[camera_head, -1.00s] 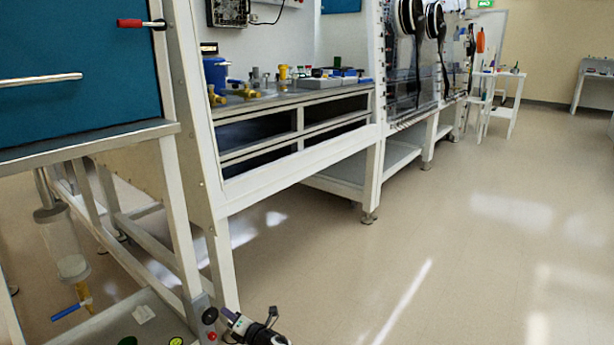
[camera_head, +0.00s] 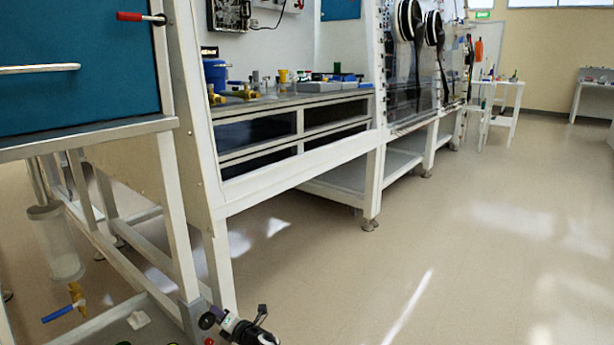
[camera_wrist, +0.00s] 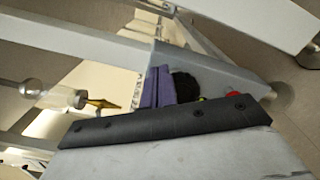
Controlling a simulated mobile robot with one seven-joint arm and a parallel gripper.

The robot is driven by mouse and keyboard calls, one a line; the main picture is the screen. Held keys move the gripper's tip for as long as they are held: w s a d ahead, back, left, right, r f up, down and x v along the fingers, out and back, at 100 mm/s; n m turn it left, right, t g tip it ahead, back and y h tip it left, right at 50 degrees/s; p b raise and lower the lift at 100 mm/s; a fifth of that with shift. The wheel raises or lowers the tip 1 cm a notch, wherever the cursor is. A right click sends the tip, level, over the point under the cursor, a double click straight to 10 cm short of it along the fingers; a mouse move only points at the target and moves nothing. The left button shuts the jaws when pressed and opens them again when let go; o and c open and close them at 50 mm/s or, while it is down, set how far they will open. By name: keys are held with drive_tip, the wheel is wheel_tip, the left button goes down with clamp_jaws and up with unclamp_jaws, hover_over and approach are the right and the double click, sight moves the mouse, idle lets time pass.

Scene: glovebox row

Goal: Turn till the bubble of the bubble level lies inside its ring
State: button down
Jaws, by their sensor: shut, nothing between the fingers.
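My gripper (camera_head: 222,319) is low in the head view, at the foot of the white frame's front corner. Its purple fingers are shut and empty; they also show in the wrist view (camera_wrist: 158,86). A round black knob (camera_head: 206,321) is right beside the fingertips, and it shows in the wrist view (camera_wrist: 185,86) behind them. I cannot tell whether they touch. A small red part (camera_wrist: 232,90) sits near the knob. I cannot make out the bubble level, its bubble or its ring; a yellow-green sliver (camera_wrist: 202,98) by the knob is too small to identify.
A blue panel (camera_head: 80,60) with a red-handled latch (camera_head: 140,17) stands above. Glovebox benches (camera_head: 290,110) run back along the left. The floor (camera_head: 450,250) to the right is clear.

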drive_tip(key=shift+s+a+f, duration=0.1)
drive_tip(key=shift+s+f, duration=0.05)
drive_tip(key=shift+f, duration=0.15)
idle(0.4)
